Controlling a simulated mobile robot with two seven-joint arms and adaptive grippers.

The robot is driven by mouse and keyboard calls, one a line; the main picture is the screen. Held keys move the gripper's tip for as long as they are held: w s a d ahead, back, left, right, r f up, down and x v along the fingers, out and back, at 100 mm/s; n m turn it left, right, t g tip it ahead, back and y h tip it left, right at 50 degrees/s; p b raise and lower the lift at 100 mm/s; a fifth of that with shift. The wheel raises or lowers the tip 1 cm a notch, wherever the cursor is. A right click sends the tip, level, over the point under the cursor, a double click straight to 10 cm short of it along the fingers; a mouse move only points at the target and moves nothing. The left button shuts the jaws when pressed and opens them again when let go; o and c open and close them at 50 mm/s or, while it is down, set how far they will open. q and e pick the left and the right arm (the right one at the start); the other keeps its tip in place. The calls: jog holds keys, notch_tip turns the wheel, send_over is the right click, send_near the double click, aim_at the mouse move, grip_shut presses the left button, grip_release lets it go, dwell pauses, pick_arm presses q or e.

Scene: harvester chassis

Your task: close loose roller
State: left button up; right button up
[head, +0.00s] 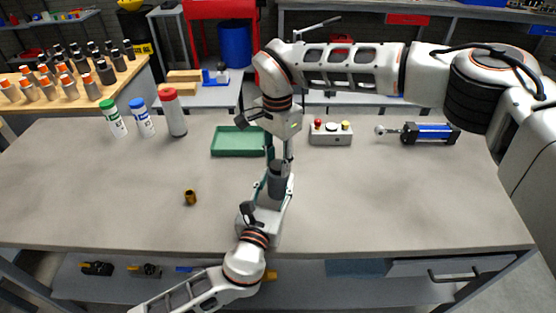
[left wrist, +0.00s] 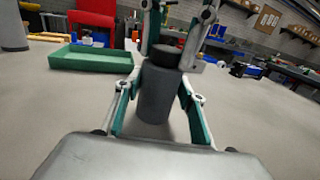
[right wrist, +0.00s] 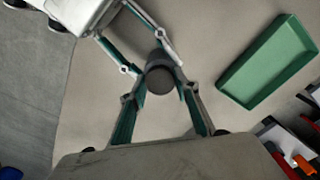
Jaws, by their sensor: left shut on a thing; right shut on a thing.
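A dark grey cylindrical roller (head: 278,182) stands upright over the middle of the table; it also shows in the left wrist view (left wrist: 156,98). A darker, narrower cap-like piece (left wrist: 166,56) sits at its top. My left gripper (head: 272,188) comes in from the front and is shut around the roller's body. My right gripper (head: 279,160) points down from above, shut on the top piece. The right wrist view shows the roller end-on (right wrist: 160,76) between the fingers of both grippers. I cannot tell whether the roller's bottom touches the table.
An open green tray (head: 238,152) lies behind the roller. A brass bushing (head: 190,197) stands to the left. Three capped bottles (head: 173,112) stand at back left. A button box (head: 330,138) and a blue cylinder (head: 431,133) lie at back right. The front right tabletop is clear.

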pick_arm(q)
jog(key=shift+s+d+r, duration=0.1)
jog(key=shift+s+r, duration=0.05)
pick_arm(e)
jog(key=shift+d+f, duration=0.1)
jog(key=shift+f, duration=0.7)
jog(key=o, duration=0.5)
dwell(0.6)
notch_tip(320, 180, up, 4)
jog(key=shift+w+f, duration=0.1)
jog(key=shift+f, duration=0.05)
jog(key=shift+r, duration=0.4)
pick_arm(q)
jog(key=shift+w, duration=0.2)
pick_arm(e)
jog(key=c, duration=0.7)
jog(key=shift+f, duration=0.9)
